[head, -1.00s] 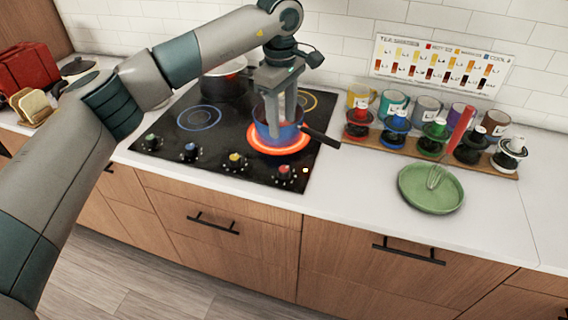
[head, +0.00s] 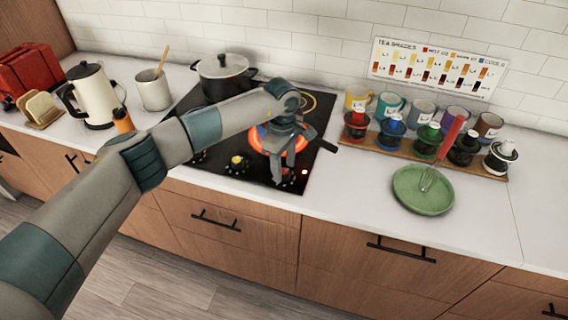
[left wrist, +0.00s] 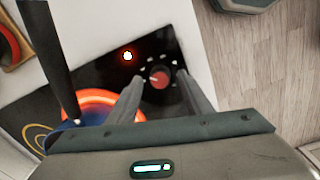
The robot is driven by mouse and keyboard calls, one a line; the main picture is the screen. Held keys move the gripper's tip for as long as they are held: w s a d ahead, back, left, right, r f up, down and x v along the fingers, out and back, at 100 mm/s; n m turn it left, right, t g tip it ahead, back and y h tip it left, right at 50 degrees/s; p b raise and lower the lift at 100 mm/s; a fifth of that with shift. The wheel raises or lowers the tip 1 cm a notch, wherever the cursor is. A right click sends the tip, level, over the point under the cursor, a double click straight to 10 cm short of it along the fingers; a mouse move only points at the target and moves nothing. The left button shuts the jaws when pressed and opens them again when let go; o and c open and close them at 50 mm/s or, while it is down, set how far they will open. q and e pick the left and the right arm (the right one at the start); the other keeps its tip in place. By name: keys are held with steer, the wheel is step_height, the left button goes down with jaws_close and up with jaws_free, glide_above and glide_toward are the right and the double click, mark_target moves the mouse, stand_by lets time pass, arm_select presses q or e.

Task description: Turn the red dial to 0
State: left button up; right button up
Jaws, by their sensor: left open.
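The red dial (left wrist: 160,78) is at the front right corner of the black cooktop. In the left wrist view it lies between and just beyond the fingertips of my left gripper (left wrist: 158,85), which is open. In the head view my left gripper (head: 283,180) points down over the front right of the cooktop, and its fingers mostly cover the dial. I cannot tell whether the fingers touch it. A ring glows red-orange (head: 256,138) behind the gripper, and a small red light (left wrist: 127,56) shines near the dial. My right gripper is not in view.
A blue pan with a dark handle (head: 327,146) sits on the glowing burner, close to my gripper. A black-and-grey pot (head: 222,80) stands at the back. Mugs and a wooden rack (head: 400,153) are to the right. A green plate (head: 405,200) holds a whisk.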

arm_select(q)
steer(key=shift+f, duration=0.4)
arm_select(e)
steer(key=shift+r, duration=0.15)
arm_select(q)
steer(key=c, duration=1.1)
steer(key=shift+o, duration=0.2)
steer(key=shift+f+n+b, duration=0.15)
steer(key=shift+n+b, duration=0.15)
steer(key=shift+b, duration=0.45)
steer(key=n+b, duration=0.3)
steer(key=b, duration=0.2)
steer(key=shift+f, duration=0.15)
steer(key=shift+n+b, duration=0.7)
steer(key=shift+b, duration=0.15)
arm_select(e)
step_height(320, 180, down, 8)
arm_select(q)
steer(key=n+b, duration=0.3)
steer(key=shift+d+r, duration=0.1)
steer(key=shift+r, duration=0.2)
steer(key=shift+b, duration=0.3)
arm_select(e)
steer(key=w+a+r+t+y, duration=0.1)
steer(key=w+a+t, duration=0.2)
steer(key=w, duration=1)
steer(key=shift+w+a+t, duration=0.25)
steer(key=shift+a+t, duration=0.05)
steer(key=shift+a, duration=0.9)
